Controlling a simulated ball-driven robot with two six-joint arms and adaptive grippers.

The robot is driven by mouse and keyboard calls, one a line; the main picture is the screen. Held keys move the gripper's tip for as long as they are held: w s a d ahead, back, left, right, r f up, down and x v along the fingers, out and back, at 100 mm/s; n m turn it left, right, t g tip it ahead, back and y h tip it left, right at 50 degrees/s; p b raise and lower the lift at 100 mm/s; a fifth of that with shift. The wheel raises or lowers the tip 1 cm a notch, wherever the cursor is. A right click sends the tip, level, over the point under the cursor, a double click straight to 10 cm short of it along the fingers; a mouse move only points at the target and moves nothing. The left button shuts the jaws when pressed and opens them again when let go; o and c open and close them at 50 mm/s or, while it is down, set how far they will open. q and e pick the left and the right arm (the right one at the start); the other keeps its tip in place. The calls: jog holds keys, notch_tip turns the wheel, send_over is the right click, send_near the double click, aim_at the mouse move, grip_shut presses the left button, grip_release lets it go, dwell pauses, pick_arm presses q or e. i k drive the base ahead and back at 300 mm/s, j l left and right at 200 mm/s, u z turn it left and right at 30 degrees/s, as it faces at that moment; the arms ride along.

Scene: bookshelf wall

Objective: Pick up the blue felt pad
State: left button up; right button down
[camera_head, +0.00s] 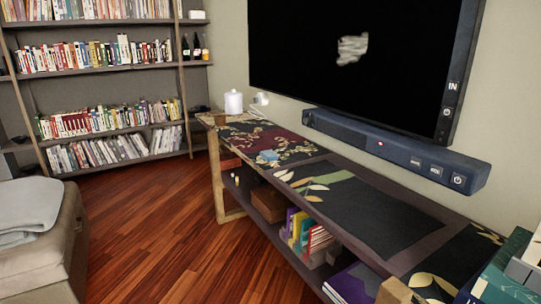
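A small light blue object (268,156), which looks like the blue felt pad, lies on top of the long console table (328,162). It sits on the dark, floral-patterned part, left of the table's middle. It is too small to tell its thickness or texture. Neither of my grippers shows in the head view.
A white lidded jar (233,102) and a white cup (261,99) stand at the table's far end. A soundbar (395,150) and television (352,60) are above it. Books (505,275) crowd the near right end. Wooden floor (150,225) is clear between the sofa (45,240) and table.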

aim_at(268, 156)
jog(key=i+z, duration=0.2)
jog(key=z, duration=0.25)
jog(key=i+j+z, duration=0.2)
jog(key=z, duration=0.25)
